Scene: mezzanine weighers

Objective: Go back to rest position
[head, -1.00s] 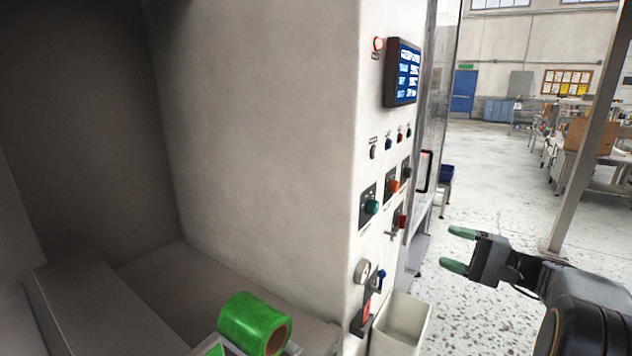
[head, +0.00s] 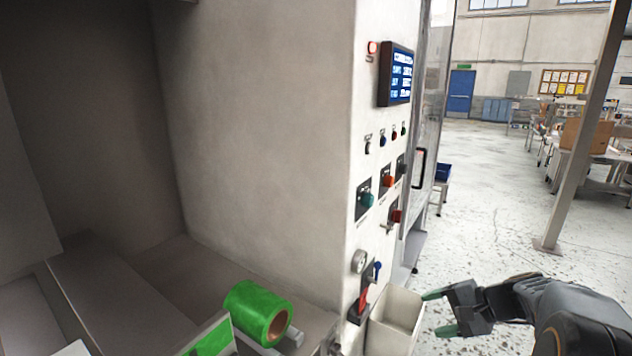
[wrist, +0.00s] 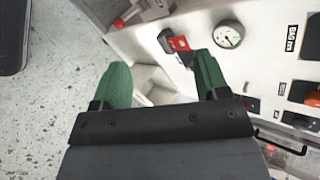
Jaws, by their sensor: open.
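My gripper (head: 440,313) is open and empty, with green fingertips, at the lower right of the head view. It is beside the white bin at the foot of the machine's control panel (head: 375,150). In the wrist view my gripper (wrist: 160,85) has its two green fingers spread apart, with the white bin (wrist: 150,83) showing between them. A red handle (wrist: 174,42) and a round gauge (wrist: 228,35) on the panel are just beyond the right finger. I cannot tell whether any finger touches the bin.
A green roll (head: 258,312) lies on the ledge inside the machine at lower left. The white bin (head: 395,318) stands below the panel's knobs and screen (head: 397,75). A grey post (head: 580,130) rises at right. Speckled floor (head: 490,200) is open between machine and post.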

